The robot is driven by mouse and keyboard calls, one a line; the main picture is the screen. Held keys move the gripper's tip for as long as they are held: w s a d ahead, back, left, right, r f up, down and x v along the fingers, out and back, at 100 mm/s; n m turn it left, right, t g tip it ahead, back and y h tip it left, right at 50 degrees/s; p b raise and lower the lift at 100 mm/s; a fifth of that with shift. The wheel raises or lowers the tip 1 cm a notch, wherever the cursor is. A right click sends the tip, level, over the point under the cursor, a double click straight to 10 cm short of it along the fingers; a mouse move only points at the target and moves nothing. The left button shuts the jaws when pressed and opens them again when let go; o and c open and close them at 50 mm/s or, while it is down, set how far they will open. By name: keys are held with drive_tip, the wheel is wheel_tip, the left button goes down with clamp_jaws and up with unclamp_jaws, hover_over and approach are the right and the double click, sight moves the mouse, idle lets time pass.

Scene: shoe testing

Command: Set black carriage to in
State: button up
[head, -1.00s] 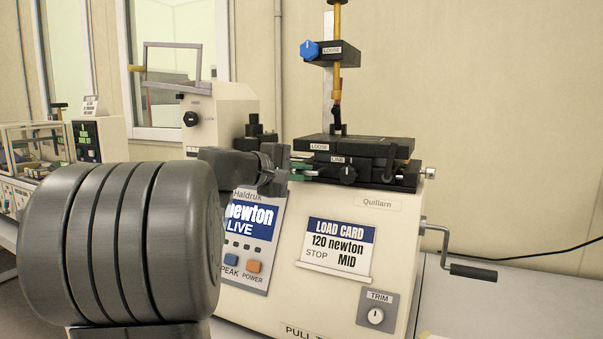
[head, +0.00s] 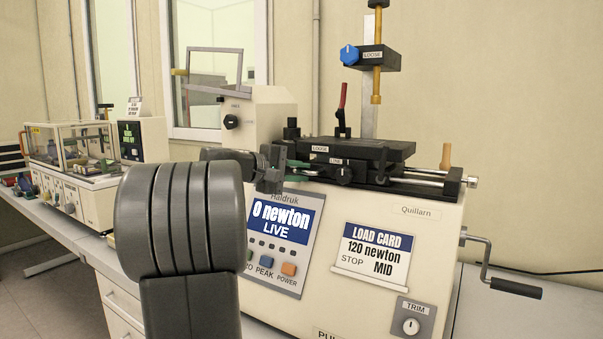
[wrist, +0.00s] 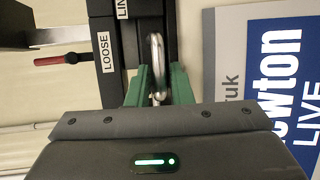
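The black carriage (head: 358,150) sits on metal rails on top of the cream machine, with LOOSE and LINE labels on its front. It stands toward the left end, with bare rails (head: 425,180) to its right. My gripper (head: 296,164) is at the carriage's left end. In the wrist view its green fingers (wrist: 160,85) lie on both sides of a metal loop handle (wrist: 157,62) and appear closed on it. The carriage's LOOSE label (wrist: 105,52) shows beside them. The handle is mostly hidden in the head view.
Above the carriage is a black clamp arm (head: 376,57) with a blue knob and a hanging brass rod. A red lever (head: 342,97) stands behind the carriage, and a tan peg (head: 446,156) at right. A crank (head: 515,288) juts out right. The display (head: 283,222) reads 0 newton.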

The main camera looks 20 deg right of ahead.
drive_tip(key=shift+s, duration=0.1)
drive_tip(key=b+v, duration=0.1)
drive_tip(key=v, duration=1.2)
drive_tip(key=shift+a, duration=0.4)
drive_tip(key=shift+d, duration=0.1)
drive_tip(key=p+x, duration=0.1)
drive_tip(key=x, duration=1.2)
drive_tip(key=shift+d, duration=0.4)
drive_tip(key=shift+s+d, duration=0.1)
drive_tip(key=shift+d, duration=0.1)
drive_tip(key=shift+s+d, duration=0.1)
drive_tip(key=shift+s, duration=0.15)
drive_tip(key=shift+w, duration=0.1)
